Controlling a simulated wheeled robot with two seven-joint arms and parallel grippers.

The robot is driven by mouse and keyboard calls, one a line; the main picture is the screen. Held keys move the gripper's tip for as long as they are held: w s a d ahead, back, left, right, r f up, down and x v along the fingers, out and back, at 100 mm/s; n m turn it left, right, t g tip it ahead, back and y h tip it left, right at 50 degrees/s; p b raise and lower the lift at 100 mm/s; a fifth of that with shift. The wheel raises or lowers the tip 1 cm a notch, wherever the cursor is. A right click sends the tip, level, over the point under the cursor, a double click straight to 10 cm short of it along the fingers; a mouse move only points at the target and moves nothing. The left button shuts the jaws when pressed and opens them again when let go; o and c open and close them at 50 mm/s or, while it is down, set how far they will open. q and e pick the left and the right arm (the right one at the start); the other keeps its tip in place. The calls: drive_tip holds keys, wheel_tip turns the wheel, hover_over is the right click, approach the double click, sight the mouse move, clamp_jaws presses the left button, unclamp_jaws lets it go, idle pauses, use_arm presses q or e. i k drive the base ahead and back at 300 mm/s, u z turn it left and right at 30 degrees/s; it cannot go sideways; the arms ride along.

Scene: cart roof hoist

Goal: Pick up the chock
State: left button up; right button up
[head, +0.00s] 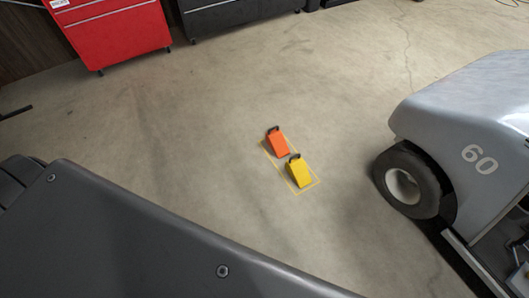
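Two wedge-shaped chocks sit on the concrete floor in the middle of the head view. The orange chock (278,145) has a dark handle at its upper end. The yellow chock (300,174) also has a dark handle and stands just below and to the right of the orange one. Both are within or on a thin yellow outline (297,194) marked on the floor. Neither of my grippers shows in this view, and nothing is seen touching the chocks.
A grey cart marked 60 (470,120) stands at the right, its wheel (407,183) near the yellow chock. A red cabinet (115,35) and a dark cabinet (235,14) stand at the back. A large dark grey surface (130,240) fills the lower left. Floor around the chocks is clear.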

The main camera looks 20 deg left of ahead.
sight(295, 166)
drive_tip(key=z, duration=0.2)
drive_tip(key=i, duration=1.15)
drive_tip(key=u, duration=0.3)
